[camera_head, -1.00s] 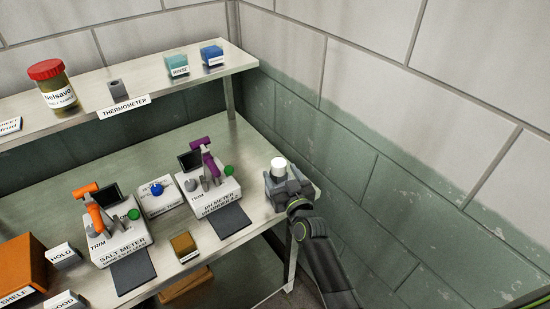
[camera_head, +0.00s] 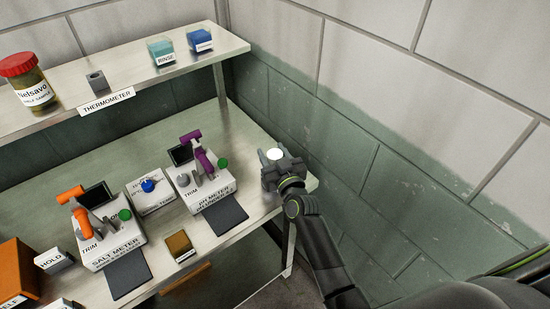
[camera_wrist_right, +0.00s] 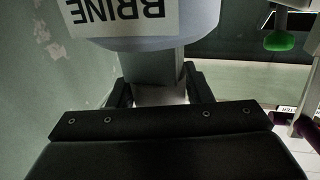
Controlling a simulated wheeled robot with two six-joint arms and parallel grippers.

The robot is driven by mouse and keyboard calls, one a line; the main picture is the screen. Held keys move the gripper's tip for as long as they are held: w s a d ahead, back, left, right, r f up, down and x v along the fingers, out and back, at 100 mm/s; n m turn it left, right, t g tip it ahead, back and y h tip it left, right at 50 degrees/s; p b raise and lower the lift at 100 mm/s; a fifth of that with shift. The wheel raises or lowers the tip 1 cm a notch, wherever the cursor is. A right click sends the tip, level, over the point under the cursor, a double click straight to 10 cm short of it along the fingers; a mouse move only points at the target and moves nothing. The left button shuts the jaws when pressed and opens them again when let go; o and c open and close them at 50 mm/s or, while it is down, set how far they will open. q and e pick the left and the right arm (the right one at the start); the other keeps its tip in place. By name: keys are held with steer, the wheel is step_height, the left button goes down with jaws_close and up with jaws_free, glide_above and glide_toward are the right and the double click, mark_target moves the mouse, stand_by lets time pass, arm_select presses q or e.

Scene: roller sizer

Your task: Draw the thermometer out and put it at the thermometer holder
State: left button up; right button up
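My right gripper (camera_head: 277,163) is at the right end of the table, around a white-topped piece (camera_head: 274,154) that I take for the thermometer. In the right wrist view its two fingers (camera_wrist_right: 160,92) press on the sides of a pale grey block, the thermometer's upper part (camera_wrist_right: 157,68). Just beyond is a white jar labelled BRINE (camera_wrist_right: 145,42), upside down in this view; the head view hides it. How deep the thermometer sits in it is hidden. The thermometer holder (camera_head: 97,80), a small grey block with a hole, stands on the shelf behind a THERMOMETER label. My left gripper is not in view.
The shelf (camera_head: 150,82) also bears a red-lidded jar (camera_head: 27,84), a teal RINSE box (camera_head: 162,50) and a blue box (camera_head: 200,40). Salt meter (camera_head: 112,244) and pH meter (camera_head: 207,187) stand on the table left of my gripper. A wall is close on the right.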

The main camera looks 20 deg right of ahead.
mark_target(272, 150)
steer(key=shift+w+f, duration=0.1)
steer(key=shift+w, duration=0.05)
steer(key=shift+c, duration=3.1)
steer(key=shift+w+r+p, duration=0.1)
steer(key=shift+r+p, duration=0.25)
steer(key=shift+r, duration=0.05)
step_height(272, 150, up, 4)
steer(key=p, duration=0.3)
steer(key=shift+r, duration=0.2)
step_height(272, 150, up, 4)
steer(key=shift+f, duration=0.2)
steer(key=shift+r, duration=0.6)
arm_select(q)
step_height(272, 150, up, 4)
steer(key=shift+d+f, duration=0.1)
